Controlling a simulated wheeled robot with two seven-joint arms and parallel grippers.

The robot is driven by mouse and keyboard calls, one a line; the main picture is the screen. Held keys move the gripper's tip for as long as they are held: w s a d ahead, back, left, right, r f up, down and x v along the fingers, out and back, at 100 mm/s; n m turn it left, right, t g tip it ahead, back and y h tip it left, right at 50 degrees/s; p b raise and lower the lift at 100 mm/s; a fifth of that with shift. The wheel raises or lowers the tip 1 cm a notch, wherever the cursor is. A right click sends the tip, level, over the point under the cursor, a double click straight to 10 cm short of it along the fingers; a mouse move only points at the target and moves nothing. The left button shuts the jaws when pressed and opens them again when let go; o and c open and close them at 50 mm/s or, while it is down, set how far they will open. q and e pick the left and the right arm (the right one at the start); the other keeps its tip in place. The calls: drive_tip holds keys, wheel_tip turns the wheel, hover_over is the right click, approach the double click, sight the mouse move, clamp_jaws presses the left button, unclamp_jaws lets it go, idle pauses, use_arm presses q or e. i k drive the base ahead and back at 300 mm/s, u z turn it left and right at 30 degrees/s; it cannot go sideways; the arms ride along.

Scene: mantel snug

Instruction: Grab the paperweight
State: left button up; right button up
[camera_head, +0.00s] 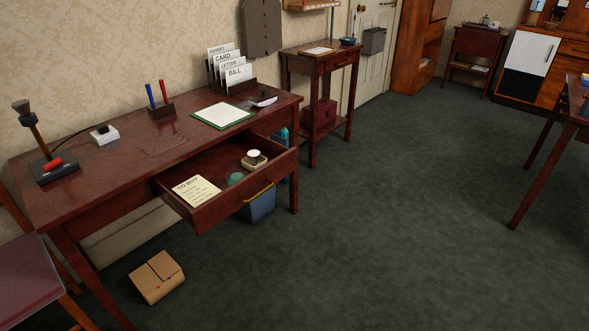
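A small green dome (235,179), which looks like the paperweight, sits in the open drawer (205,218) of the dark red wooden desk (85,180). A cream note (196,190) with handwriting lies to its left in the drawer. A small block-like item with a round white top (254,157) sits to its right, apart from it. The drawer's front panel with a brass handle rises close in front of the dome. Neither of my grippers is in view.
A chair (25,280) is at lower left. A box (157,277) and blue bin (258,206) are on the floor. The carpet at right is clear.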

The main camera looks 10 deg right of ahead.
sight(234, 178)
drive_tip(key=z, duration=0.3)
drive_tip(key=i, duration=0.9)
drive_tip(key=u, duration=0.85)
drive_tip(key=i, duration=0.9)
drive_tip(key=u, duration=0.15)
